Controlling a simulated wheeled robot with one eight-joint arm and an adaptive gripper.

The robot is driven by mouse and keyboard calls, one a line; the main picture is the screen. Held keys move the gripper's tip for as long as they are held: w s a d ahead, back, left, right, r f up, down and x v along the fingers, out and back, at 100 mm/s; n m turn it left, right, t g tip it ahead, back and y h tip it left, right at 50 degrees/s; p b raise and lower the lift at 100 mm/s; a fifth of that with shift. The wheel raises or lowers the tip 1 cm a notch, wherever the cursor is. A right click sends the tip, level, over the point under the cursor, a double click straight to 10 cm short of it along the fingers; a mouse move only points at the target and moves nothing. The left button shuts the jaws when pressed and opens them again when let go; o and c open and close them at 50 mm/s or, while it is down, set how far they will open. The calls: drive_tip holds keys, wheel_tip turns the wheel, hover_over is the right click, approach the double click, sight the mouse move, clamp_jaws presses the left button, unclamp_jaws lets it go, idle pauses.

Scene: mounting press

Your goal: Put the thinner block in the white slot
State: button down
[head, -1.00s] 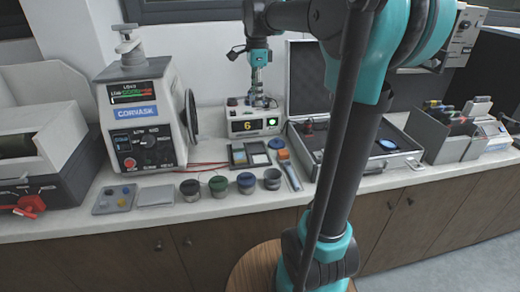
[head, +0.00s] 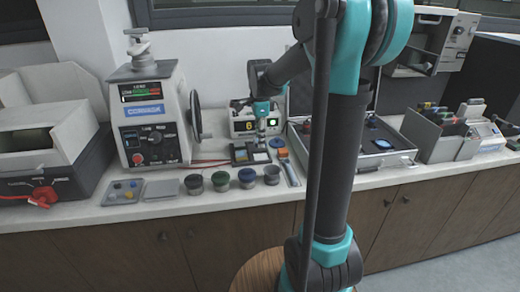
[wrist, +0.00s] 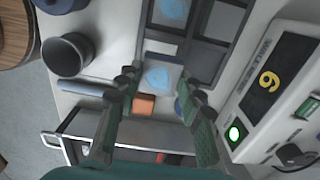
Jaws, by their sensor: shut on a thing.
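My gripper (wrist: 158,86) reaches down over the dark divided tray (wrist: 204,62), with its fingertips apart around a pale block with a light blue patch (wrist: 159,77). I take this as the held block; its contact with the fingers and its height are hard to tell. Another pale piece with a light blue patch (wrist: 172,10) sits in a tray compartment further up the wrist view. A whitish compartment area (wrist: 160,47) shows just beyond the held block. In the head view my gripper (head: 261,138) is above the tray (head: 235,155). Which block is thinner is unclear.
An orange block (wrist: 145,104) and a blue round dish (wrist: 181,106) are close by. Several dark cups, one grey (wrist: 67,53), stand beside the tray. A display box reading 6 (head: 243,127) stands behind, and an open case (head: 375,150) lies to the right.

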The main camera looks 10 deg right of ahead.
drive_tip(key=shift+f, duration=2.55)
drive_tip(key=c, duration=1)
unclamp_jaws()
drive_tip(key=shift+f, duration=0.1)
wheel_tip(320, 180, up, 12)
drive_tip(key=shift+r, duration=0.15)
